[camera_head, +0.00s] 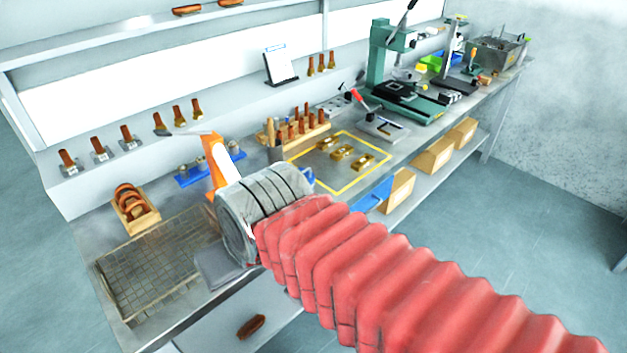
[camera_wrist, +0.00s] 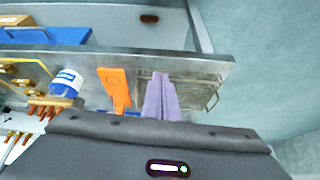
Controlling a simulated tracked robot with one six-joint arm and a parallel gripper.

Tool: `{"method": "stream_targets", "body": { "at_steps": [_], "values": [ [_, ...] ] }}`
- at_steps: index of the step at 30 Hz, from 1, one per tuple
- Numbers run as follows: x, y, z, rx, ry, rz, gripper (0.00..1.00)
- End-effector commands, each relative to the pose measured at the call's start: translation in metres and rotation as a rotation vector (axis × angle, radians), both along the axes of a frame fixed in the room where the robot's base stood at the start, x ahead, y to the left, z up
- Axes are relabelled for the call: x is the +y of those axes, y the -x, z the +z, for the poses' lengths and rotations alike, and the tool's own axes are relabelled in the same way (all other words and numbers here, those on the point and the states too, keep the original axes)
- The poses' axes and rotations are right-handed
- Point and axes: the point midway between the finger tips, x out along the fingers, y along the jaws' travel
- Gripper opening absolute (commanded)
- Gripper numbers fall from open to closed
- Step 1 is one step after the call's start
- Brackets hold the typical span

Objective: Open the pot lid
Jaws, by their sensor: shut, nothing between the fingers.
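A small white pot with a blue band and lid (camera_wrist: 66,84) stands on the bench in the wrist view, left of an orange flat piece (camera_wrist: 115,90). In the head view my arm hides most of it; only a blue bit (camera_head: 307,179) shows beside my grey cuff. The lid looks to be on the pot. My gripper (camera_wrist: 160,148) shows as a dark housing along the bottom of the wrist view, apart from the pot.
A mesh tray (camera_head: 150,265) and a folded cloth (camera_head: 218,268) lie at the bench's near end. Brass blocks lie on a yellow-outlined mat (camera_head: 345,180), with a wooden tool rack (camera_head: 292,140) behind. A green press (camera_head: 385,60) stands farther along. The floor at right is clear.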

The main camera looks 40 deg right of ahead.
Motion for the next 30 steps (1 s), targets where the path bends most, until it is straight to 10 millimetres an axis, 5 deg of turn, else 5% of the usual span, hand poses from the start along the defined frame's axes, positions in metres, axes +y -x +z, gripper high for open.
{"method": "stream_targets", "body": {
  "at_steps": [17, 30],
  "values": [
    [-0.025, -0.029, -0.045, 0.235, -0.642, -0.735, 0.00],
    [-0.100, -0.076, -0.051, 0.276, -1.273, -1.366, 0.00]
  ]
}}
